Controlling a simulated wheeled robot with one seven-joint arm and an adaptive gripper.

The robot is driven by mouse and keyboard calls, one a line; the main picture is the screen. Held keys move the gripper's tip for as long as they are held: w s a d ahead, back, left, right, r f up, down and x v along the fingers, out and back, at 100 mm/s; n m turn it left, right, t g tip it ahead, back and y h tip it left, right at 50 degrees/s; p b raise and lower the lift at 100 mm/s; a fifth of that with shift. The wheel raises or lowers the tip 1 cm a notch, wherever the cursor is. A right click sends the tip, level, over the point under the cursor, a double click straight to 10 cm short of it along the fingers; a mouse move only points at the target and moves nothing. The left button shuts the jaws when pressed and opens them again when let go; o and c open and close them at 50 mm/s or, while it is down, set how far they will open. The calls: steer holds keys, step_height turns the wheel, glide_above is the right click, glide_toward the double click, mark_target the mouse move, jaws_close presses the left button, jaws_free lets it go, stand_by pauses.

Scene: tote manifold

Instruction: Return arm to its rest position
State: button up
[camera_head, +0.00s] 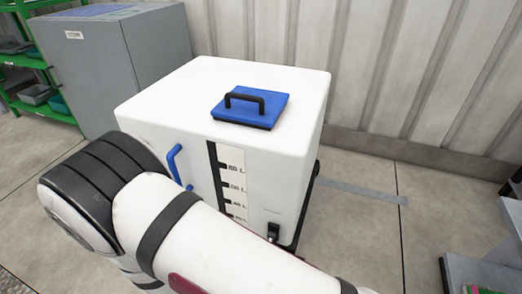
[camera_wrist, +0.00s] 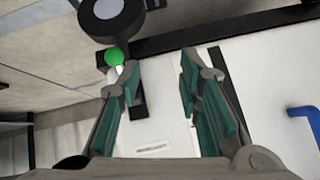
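My gripper (camera_wrist: 160,66) shows in the wrist view with its two green-padded fingers spread apart. Nothing is held between them. The white face of the tank (camera_wrist: 255,85) lies beyond the fingers; I cannot tell the exact gap. My white and black arm (camera_head: 215,245) crosses the lower part of the head view in front of the tank (camera_head: 165,98). The gripper itself is not seen in the head view.
The tank has a blue lid (camera_head: 265,109), a blue side handle (camera_head: 173,163), a level scale (camera_head: 232,180) and a black fitting (camera_head: 273,231). A green ball (camera_wrist: 114,56) sits near my left finger.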

steer(key=w+a+r+n+g+y, duration=0.1)
steer(key=w+r+g+y, duration=0.1)
steer(key=r, duration=0.8)
steer(key=w+a+r+g+y, duration=0.1)
steer(key=w+r+g+y, duration=0.2)
steer(key=r, duration=0.8)
steer(key=s+d+r+n+g, duration=0.1)
steer(key=s+d+r+n, duration=0.3)
steer(key=d+r, duration=0.75)
steer(key=s+d+r+g+h, duration=0.15)
steer(key=s+d+r, duration=0.35)
steer(key=s+d, duration=0.5)
steer(key=s+d+r+g+h, duration=0.1)
steer(key=s+d+r+h, duration=0.1)
steer(key=s+d+r, duration=0.7)
step_height(320, 180, up, 36)
steer(key=s+a+n+t+p, duration=0.1)
steer(key=t+p, duration=0.3)
steer(key=p, duration=3.3)
steer(key=shift+s, duration=0.6)
steer(key=shift+a, duration=0.1)
